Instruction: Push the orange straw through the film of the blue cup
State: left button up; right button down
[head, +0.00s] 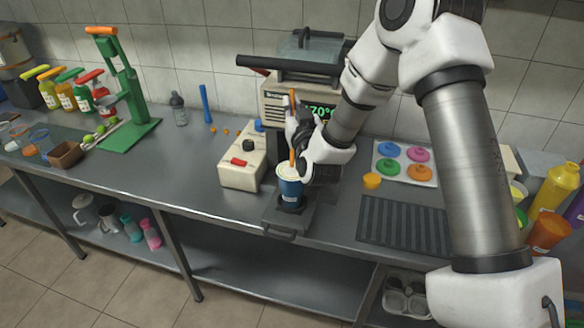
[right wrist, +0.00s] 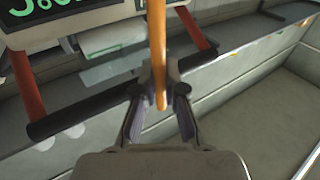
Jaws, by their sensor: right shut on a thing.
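The blue cup (head: 290,191) stands upright on a dark stand with a pale film (head: 287,172) on top. The orange straw (head: 292,158) is upright above it, its lower end at the film. I cannot tell whether it touches or has pierced the film. My right gripper (head: 295,130) is shut on the straw, above the cup. In the right wrist view the straw (right wrist: 157,45) stands between the two dark fingers of my right gripper (right wrist: 158,92). The cup is not seen there. My left gripper is not in view.
A sealing machine (head: 275,108) with a green display stands behind the cup. A cream box with a red switch (head: 242,160) is close on the left. A dark ribbed mat (head: 404,226) and a tray of coloured lids (head: 404,150) lie to the right. The counter left of the box is mostly clear.

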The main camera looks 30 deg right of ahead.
jog(key=shift+f, duration=0.2)
jog(key=shift+f+b, duration=5.5)
jog(key=shift+f, duration=0.75)
jog(key=c, duration=1.2)
grip_release()
notch_tip(320, 180, up, 7)
jog(key=p, duration=0.5)
